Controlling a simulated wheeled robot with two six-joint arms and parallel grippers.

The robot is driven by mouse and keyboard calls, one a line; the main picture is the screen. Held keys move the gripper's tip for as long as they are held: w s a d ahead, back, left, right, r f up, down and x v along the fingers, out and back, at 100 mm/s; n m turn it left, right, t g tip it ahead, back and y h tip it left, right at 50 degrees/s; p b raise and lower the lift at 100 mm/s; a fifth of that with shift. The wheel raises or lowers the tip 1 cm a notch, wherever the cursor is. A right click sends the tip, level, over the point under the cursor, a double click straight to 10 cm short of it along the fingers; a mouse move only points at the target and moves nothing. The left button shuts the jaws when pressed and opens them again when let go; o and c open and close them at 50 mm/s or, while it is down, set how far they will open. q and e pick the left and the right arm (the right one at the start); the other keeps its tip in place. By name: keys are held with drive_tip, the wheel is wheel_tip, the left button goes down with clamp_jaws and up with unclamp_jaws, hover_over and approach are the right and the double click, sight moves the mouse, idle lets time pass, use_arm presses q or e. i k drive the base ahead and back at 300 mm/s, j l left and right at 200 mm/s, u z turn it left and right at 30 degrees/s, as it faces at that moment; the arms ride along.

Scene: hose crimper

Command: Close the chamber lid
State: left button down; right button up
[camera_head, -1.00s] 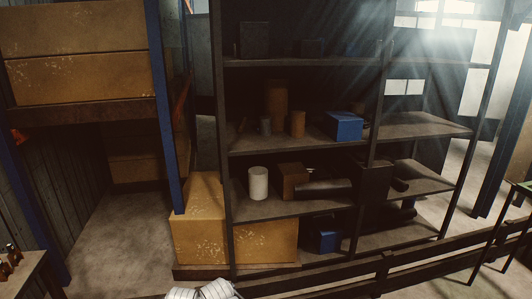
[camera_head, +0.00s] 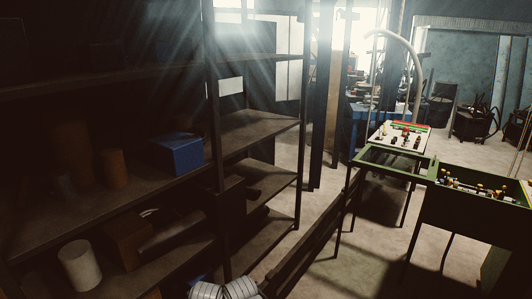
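I cannot make out a chamber or its lid for certain in this view. A dark green open-topped bin (camera_head: 468,222) with small yellow and metal parts in it stands at the right. Neither of my grippers is in view. A white ribbed part at the bottom edge may be my own; no fingers show on it.
A dark metal shelf rack (camera_head: 217,150) fills the left, holding a blue box (camera_head: 178,155) and a white cylinder (camera_head: 79,266). A low dark rail (camera_head: 305,245) runs beside it. A green-framed table (camera_head: 392,163) carries a panel with coloured knobs (camera_head: 400,138). Open floor lies between.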

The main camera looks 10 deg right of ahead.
sight(431, 175)
drive_tip(key=i+l+z, duration=0.25)
drive_tip(key=i+z, duration=0.65)
drive_tip(key=i+j+z, duration=0.15)
drive_tip(key=i+z, duration=0.3)
drive_tip(key=i, duration=0.15)
drive_tip(key=i+z, duration=0.15)
drive_tip(key=i, duration=0.45)
drive_tip(key=i+j+z, duration=0.1)
drive_tip(key=i, duration=0.5)
drive_tip(key=i+j+z, duration=0.15)
drive_tip(key=i, duration=0.45)
drive_tip(key=i+j+z, duration=0.25)
drive_tip(key=i+j, duration=0.25)
drive_tip(key=i, duration=0.05)
